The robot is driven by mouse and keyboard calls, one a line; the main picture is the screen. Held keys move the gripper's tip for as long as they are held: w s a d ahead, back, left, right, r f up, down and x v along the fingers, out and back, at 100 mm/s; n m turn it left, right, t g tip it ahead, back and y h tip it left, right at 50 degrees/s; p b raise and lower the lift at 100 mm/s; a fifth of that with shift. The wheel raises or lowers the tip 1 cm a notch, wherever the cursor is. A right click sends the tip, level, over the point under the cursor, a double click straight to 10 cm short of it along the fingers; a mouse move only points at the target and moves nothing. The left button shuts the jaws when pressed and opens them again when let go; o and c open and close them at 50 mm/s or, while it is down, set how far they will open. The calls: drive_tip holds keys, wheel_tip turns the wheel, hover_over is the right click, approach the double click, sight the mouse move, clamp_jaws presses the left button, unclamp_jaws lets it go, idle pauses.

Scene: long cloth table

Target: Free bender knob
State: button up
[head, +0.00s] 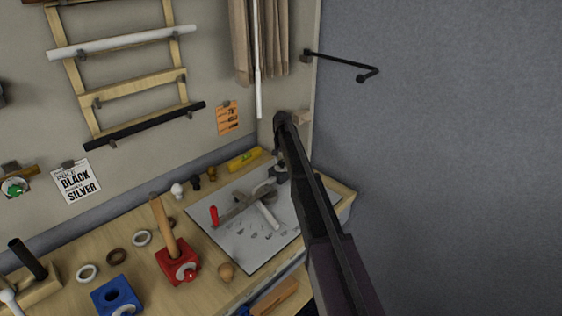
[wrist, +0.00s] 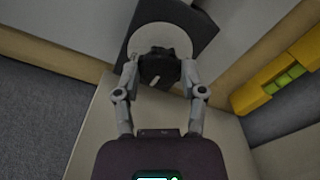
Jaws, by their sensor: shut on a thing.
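The bender (head: 262,192) lies on a pale grey sheet at the right end of the table, with grey arms and a red-gripped handle (head: 214,216). In the wrist view, my gripper (wrist: 160,64) is shut on a black knob (wrist: 158,72), one finger on each side. A round pale disc (wrist: 176,36) and a dark block (wrist: 203,30) show beyond the knob. In the head view, my dark arm hides my fingers, the knob and part of the bender's far end.
A yellow level (head: 245,159) lies behind the bender. Small knobs (head: 177,190) stand to its left. A red block (head: 178,262) with a wooden rod, a blue block (head: 116,297) and several rings stand further left. The grey wall (head: 450,150) is close on the right.

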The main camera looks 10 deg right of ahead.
drive_tip(key=n, duration=1.4)
drive_tip(key=shift+s+n, duration=0.1)
drive_tip(key=shift+n, duration=1.9)
drive_tip(key=o, duration=1.1)
drive_tip(key=shift+o, duration=0.2)
drive_tip(key=shift+d, duration=0.1)
